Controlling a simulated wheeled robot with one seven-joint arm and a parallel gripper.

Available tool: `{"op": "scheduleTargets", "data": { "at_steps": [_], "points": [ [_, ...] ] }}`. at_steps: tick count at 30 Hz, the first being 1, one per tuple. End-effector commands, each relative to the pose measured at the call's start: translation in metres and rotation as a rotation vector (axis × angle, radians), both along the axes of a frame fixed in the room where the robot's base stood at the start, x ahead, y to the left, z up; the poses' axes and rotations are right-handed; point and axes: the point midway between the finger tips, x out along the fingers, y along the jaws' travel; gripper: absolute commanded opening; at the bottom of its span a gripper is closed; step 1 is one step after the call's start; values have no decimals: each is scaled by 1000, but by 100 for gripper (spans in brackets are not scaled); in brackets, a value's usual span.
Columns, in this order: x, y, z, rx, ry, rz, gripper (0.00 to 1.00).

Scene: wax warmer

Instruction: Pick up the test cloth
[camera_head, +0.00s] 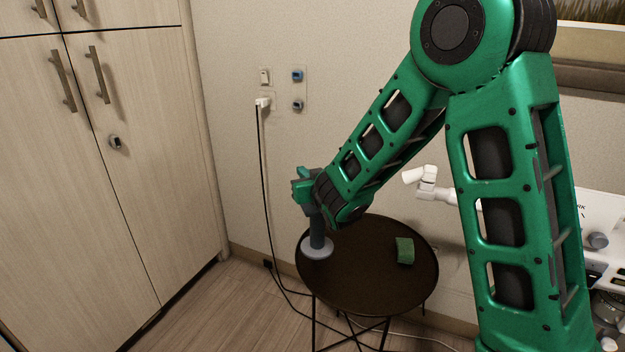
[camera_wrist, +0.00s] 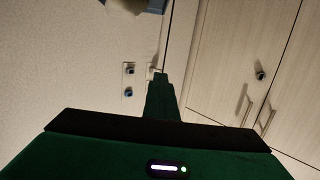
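A small green folded cloth (camera_head: 405,250), which looks like the test cloth, lies on the right part of the round dark table (camera_head: 365,290). My gripper (camera_head: 303,190) is above the table's left edge, left of the cloth and well apart from it. In the wrist view a dark green part of my gripper (camera_wrist: 162,95) points at the wall, and the cloth is not in that view. I cannot make out the gap between my fingers, so open or shut is unclear.
A grey round-based thing with a dark upright post (camera_head: 317,250) stands at the table's left, just below my gripper; contact is unclear. A black cord (camera_head: 264,190) hangs from a wall outlet. Tall cabinets (camera_head: 110,200) are left. White equipment (camera_head: 600,215) stands at right.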

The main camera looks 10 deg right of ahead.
Motion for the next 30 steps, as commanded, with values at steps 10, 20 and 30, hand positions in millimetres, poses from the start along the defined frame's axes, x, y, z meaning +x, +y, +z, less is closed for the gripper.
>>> {"op": "scheduleTargets", "data": {
  "at_steps": [10,20,30],
  "points": [
    [-2,8,6,1,-1,-2,0],
    [-2,8,6,0,-1,-1,51],
    [-2,8,6,0,-1,-1,80]
  ]
}}
